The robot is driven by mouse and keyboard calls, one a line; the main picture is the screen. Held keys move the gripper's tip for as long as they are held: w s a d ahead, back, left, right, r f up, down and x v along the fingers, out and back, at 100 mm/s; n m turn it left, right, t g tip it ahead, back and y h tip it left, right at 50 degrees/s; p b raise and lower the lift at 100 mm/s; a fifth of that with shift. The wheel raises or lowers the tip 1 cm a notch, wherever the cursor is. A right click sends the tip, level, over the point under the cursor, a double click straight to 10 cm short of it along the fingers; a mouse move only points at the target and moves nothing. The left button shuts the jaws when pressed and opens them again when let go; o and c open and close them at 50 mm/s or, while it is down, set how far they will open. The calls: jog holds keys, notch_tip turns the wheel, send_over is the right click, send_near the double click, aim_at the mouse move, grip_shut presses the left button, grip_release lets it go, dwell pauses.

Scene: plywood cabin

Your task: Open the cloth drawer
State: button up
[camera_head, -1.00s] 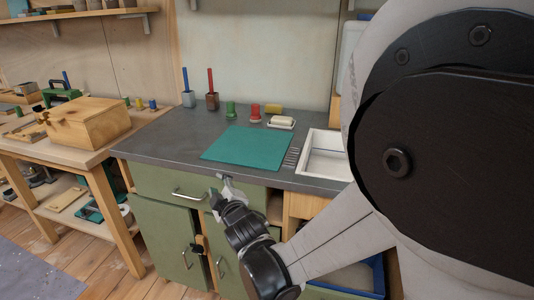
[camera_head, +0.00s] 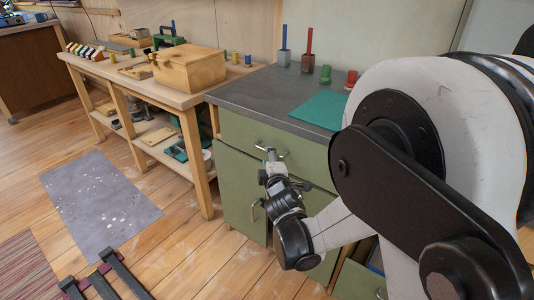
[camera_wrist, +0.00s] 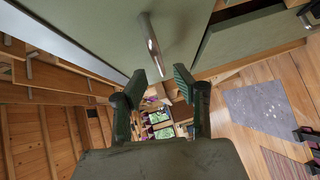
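The green drawer front (camera_head: 239,130) sits under the grey worktop and looks closed, with a metal bar handle (camera_head: 279,153). My gripper (camera_head: 270,160) is at this handle in the head view. My arm hides the drawer's right part in the head view.
A green cabinet door (camera_head: 238,192) with its own handle is below the drawer. A wooden workbench (camera_head: 183,98) with a wooden box (camera_head: 188,68) stands at left. A grey mat (camera_head: 98,200) lies on the floor. Open floor lies in front of the cabinet.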

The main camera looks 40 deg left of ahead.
jog(key=shift+b+x, duration=0.4)
jog(key=shift+x, duration=2)
grip_shut()
